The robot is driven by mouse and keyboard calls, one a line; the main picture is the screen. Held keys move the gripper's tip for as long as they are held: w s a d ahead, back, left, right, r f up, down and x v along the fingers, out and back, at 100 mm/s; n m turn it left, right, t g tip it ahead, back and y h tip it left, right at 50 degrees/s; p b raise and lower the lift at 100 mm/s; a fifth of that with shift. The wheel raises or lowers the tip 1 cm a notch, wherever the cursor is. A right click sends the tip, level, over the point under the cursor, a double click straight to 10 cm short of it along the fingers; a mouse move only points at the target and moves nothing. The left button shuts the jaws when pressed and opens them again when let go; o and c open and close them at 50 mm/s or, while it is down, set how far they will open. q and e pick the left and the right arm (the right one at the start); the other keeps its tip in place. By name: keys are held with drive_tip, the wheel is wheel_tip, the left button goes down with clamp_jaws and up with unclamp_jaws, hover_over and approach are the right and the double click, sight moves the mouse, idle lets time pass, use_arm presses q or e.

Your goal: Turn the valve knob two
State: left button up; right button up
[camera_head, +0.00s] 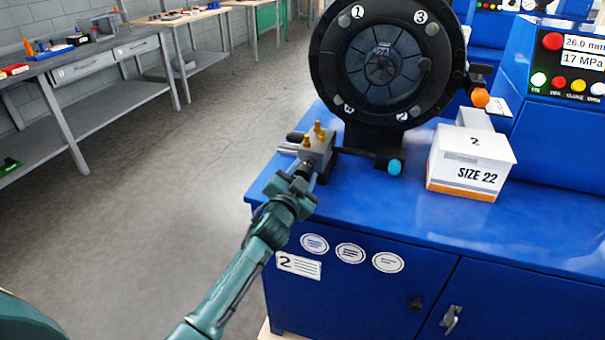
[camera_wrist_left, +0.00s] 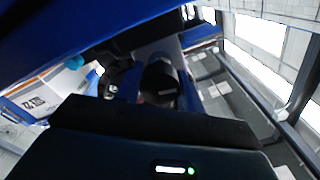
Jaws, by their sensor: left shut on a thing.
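The valve block (camera_head: 319,148) is a grey metal body with brass fittings on top. It sits at the left front of the blue machine's top. My left gripper (camera_head: 305,172) reaches up to the near side of this block and is shut on the valve knob, which is mostly hidden by the fingers in the head view. In the left wrist view a dark round knob (camera_wrist_left: 160,82) shows just beyond the dark gripper body. Its turn angle cannot be read. My right gripper is not in view.
A large black crimper head (camera_head: 328,72) stands behind the valve. A white box marked SIZE 22 (camera_head: 470,160) stands to the right, past a cyan knob (camera_head: 394,167). The blue cabinet (camera_head: 380,300) has a label 2. Grey floor is clear at left, before a workbench (camera_head: 100,50).

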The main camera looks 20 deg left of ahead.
use_arm(q)
drive_tip(key=m, duration=0.5)
drive_tip(key=shift+m, duration=0.4)
idle(0.4)
drive_tip(key=o, duration=1)
drive_tip(key=s, duration=1.3)
drive_tip(key=shift+s+a, duration=0.1)
drive_tip(key=shift+a, duration=0.15)
